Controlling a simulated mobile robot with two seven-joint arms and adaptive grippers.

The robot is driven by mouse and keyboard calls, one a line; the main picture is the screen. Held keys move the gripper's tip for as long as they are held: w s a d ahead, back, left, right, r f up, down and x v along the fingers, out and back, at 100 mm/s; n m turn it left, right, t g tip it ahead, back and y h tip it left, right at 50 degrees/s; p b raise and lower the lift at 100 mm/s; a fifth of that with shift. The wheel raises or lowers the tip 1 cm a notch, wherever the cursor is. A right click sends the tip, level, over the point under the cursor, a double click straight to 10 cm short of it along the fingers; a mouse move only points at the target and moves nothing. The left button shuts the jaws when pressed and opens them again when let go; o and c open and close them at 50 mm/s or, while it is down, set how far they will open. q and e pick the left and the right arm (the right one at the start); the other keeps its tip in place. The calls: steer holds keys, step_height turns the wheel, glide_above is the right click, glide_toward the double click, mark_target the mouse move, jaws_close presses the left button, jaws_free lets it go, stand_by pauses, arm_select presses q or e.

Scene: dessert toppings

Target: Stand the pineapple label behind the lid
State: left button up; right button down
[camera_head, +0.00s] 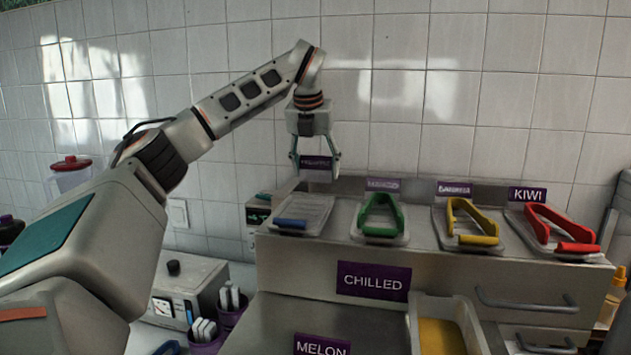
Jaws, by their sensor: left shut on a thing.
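My left gripper (317,160) is shut on a small purple label (318,163), the pineapple label by its place in the task; its lettering is too small to read surely. The label is upright, above and near the back edge of the leftmost clear lid (318,208). A blue-handled tool (291,224) lies on that lid. My right gripper is not in view.
Other lids hold green tongs (381,222), yellow tongs (469,232) and red tongs (560,232). Behind them stand purple labels, including the kiwi label (527,195). A chilled sign (373,282) is on the unit's front. The tiled wall is close behind.

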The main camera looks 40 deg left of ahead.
mark_target(315, 173)
arm_select(q)
steer(key=shift+a+f, duration=0.1)
steer(key=shift+f, duration=1.6)
steer(key=shift+f, duration=0.35)
steer(key=o, duration=1.2)
steer(key=shift+c, duration=0.2)
steer(key=shift+r, duration=0.1)
steer(key=shift+r, duration=0.25)
steer(key=v, duration=1.2)
